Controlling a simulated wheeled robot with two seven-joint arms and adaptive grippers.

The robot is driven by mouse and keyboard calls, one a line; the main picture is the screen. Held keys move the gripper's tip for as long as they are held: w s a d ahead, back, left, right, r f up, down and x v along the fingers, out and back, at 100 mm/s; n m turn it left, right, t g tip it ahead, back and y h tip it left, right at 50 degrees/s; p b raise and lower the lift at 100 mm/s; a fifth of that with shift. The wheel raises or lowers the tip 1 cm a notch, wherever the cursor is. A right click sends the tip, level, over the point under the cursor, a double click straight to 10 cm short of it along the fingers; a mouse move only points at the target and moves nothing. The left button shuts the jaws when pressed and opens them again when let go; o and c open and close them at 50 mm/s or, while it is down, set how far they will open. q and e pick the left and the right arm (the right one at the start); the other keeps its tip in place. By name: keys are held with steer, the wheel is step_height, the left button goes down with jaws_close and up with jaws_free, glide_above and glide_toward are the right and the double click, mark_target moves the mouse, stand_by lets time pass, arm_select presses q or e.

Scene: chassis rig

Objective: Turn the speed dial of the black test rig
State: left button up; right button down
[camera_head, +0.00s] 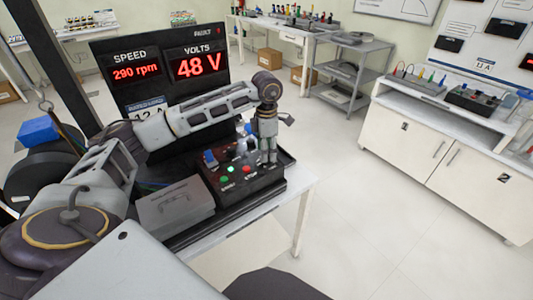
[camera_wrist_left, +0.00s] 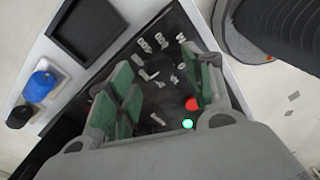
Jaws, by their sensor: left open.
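The black test rig control box (camera_head: 255,186) sits on a white table, with a green and a red button on its sloped face. My left gripper (camera_head: 268,158) comes down over the box's right part, pointing downward. In the left wrist view the black panel (camera_wrist_left: 168,104) carries white numerals and marks around the dark speed dial (camera_wrist_left: 157,76), which is hard to make out against the panel. My left gripper's green-padded fingers (camera_wrist_left: 168,82) are open, one on each side of the dial area. I cannot tell whether they touch it. My right gripper is not seen.
A rig display (camera_head: 165,70) reads 290 rpm and 48 V behind my left arm. A grey box (camera_head: 174,204) stands left of the control box. A blue knob (camera_wrist_left: 40,86) shows in the left wrist view. Open floor lies to the right, before white cabinets (camera_head: 440,150).

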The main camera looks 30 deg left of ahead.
arm_select(q)
step_height(320, 180, up, 10)
stand_by(0.5)
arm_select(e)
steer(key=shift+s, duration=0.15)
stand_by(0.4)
arm_select(q)
step_height(320, 180, up, 10)
steer(key=p, duration=1)
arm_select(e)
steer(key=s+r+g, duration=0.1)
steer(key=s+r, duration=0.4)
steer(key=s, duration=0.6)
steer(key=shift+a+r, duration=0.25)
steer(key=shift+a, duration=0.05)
